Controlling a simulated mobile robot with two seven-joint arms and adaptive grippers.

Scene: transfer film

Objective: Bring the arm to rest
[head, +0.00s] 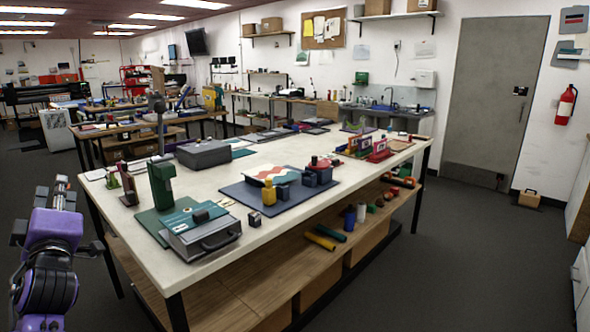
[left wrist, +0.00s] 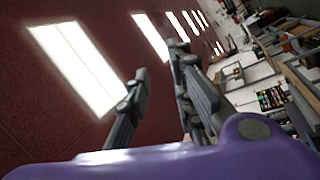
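My left arm comes in at the lower left of the head view, purple and black, with the left gripper (head: 53,188) pointing up beside the near left corner of the long white worktable (head: 275,224). In the left wrist view the gripper's two grey fingers (left wrist: 160,66) stand apart with nothing between them. Behind them are the dark red ceiling and its bright light panels. The gripper is clear of the table and touches nothing that I can see. My right arm and right gripper are not in view.
The tabletop holds a green device (head: 161,185), a grey case (head: 201,236), a dark blue mat (head: 248,193) and several small items. Rolls and boxes lie on the shelf below. Dark floor (head: 460,262) is free right of the table, towards a grey door (head: 494,100).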

